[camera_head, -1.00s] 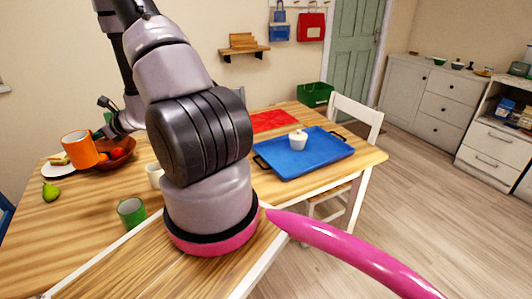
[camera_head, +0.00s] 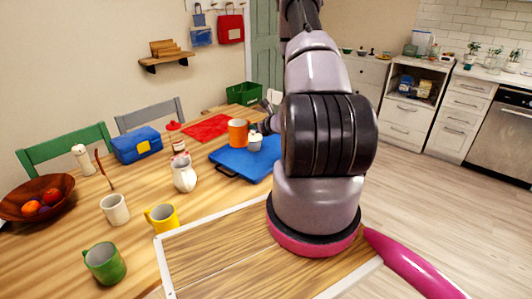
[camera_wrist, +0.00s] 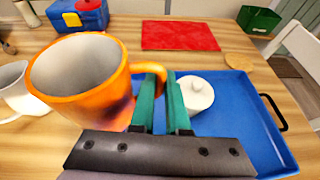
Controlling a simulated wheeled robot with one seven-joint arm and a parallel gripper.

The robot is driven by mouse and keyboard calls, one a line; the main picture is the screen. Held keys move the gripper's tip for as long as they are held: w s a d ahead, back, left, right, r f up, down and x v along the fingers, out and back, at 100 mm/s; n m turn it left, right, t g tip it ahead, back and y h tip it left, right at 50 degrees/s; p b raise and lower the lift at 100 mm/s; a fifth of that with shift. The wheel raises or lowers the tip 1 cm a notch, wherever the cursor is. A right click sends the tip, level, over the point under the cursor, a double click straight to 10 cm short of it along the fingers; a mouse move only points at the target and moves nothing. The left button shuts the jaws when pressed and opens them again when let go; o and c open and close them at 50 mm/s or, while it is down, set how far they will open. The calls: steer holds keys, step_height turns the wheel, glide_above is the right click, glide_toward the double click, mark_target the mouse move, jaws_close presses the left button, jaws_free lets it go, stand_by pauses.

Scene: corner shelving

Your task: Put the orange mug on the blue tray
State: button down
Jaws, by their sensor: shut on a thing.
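The orange mug (camera_head: 238,133) is upright in my gripper. In the wrist view the mug (camera_wrist: 80,75) is at the left, and my gripper (camera_wrist: 165,95) has its green fingers shut on the mug's handle. The blue tray (camera_head: 232,160) lies on the table, partly hidden behind my arm in the head view. The tray (camera_wrist: 240,120) is below and to the right of the mug in the wrist view. A white lidded pot (camera_wrist: 196,93) stands on the tray, right of my fingers. I cannot tell the mug's exact height above the tray.
A white jug (camera_head: 184,172) stands left of the tray. A yellow mug (camera_head: 161,218), a white cup (camera_head: 115,209) and a green mug (camera_head: 104,262) stand nearer. A red mat (camera_wrist: 180,36) lies behind the tray. The tray's right part looks clear (camera_wrist: 250,95).

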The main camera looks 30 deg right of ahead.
steer(key=shift+m+h, duration=0.4)
steer(key=d+f, duration=0.1)
steer(key=f, duration=0.1)
steer(key=d+f, duration=0.1)
steer(key=f, duration=0.1)
steer(key=s+d+f, duration=0.1)
steer(key=d+f, duration=0.1)
steer(key=f, duration=0.1)
steer(key=shift+d, duration=0.1)
glide_above(259, 159)
steer(key=shift+s+f, duration=0.1)
steer(key=shift+f, duration=2.35)
steer(key=c, duration=0.9)
jaws_free()
steer(key=shift+f, duration=0.15)
